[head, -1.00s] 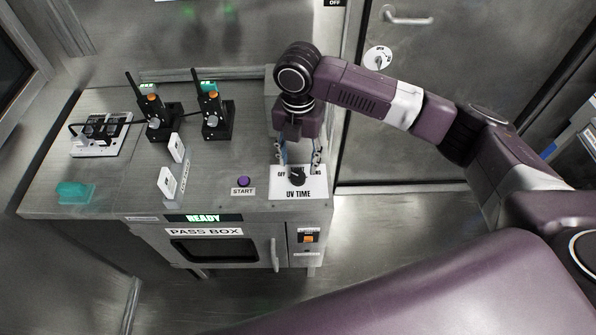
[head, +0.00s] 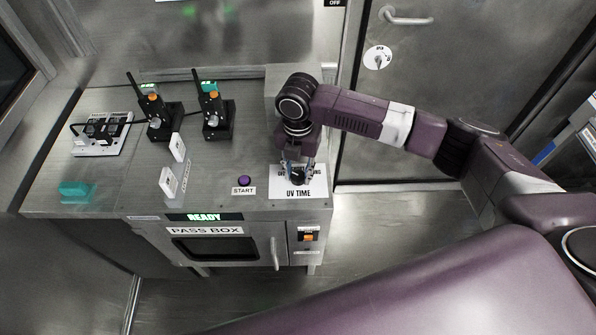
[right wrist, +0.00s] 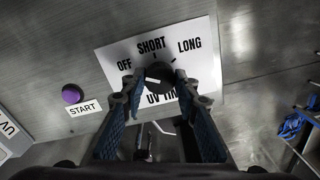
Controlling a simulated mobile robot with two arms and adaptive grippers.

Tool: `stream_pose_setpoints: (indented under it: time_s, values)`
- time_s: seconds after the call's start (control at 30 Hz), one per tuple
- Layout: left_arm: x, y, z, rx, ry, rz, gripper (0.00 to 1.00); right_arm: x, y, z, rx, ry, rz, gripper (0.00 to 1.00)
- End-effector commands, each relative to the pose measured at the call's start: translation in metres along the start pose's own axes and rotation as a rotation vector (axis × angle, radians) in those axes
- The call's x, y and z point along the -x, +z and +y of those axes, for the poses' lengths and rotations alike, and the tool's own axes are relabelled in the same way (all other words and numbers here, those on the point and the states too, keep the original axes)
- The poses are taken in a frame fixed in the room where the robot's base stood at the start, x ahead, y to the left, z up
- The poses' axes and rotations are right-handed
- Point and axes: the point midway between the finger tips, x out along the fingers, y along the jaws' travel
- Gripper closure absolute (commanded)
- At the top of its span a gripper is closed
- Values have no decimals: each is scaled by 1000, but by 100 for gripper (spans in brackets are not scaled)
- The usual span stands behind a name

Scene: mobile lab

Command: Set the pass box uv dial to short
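The black UV time dial (right wrist: 160,74) sits on a white plate (right wrist: 205,58) marked OFF, SHORT and LONG. In the right wrist view its pale pointer mark lies on the left side, toward OFF and away from SHORT. My right gripper (head: 297,176) is down at the dial, with one finger on each side of it. The right wrist view also shows the fingers (right wrist: 160,82) around the dial; whether they touch it is unclear. The pass box (head: 158,252) has a lit READY display (head: 204,217). My left gripper is not in view.
A purple START button (head: 244,180) is left of the dial plate. A door (head: 440,90) is behind on the right.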

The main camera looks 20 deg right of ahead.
Motion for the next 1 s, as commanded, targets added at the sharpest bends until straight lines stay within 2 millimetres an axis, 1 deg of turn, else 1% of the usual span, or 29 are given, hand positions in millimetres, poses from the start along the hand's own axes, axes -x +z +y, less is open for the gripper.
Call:
stream_pose_setpoints:
  time_s: [0.03, 0.1, 0.27, 0.47, 0.67, 1.0]
  values:
    - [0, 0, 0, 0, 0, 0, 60, 0, 0, 0, 0, -1, 0, 88]
    - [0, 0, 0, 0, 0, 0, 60, 0, 0, 0, 0, -1, 0, 96]
    - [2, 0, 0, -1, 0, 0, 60, 1, 0, 0, -8, -1, 0, 96]
    - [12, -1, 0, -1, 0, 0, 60, 3, 0, 0, -65, -1, 2, 96]
    - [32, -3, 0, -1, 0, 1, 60, 6, -1, 0, -195, -1, 4, 96]
    - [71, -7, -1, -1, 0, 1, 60, 6, -1, 0, -511, -2, 4, 96]
